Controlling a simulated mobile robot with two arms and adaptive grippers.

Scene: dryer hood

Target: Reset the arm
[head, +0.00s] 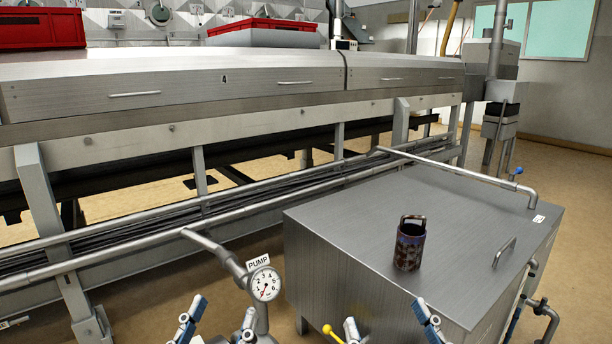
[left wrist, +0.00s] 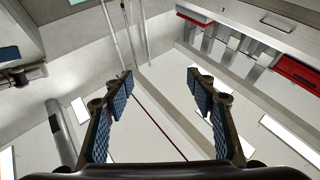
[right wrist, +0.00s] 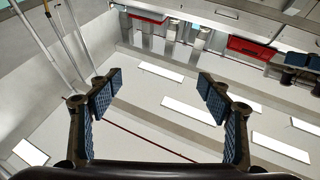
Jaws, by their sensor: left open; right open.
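The right wrist view shows the other pair of fingers (right wrist: 158,95) spread the same way. Most of both arms is out of the head view.
A dark patterned mug-like container (head: 410,246) stands on the grey metal box (head: 350,220). A pressure gauge (head: 265,284) with pipes and a yellow-handled valve (head: 330,332) are close to my grippers.

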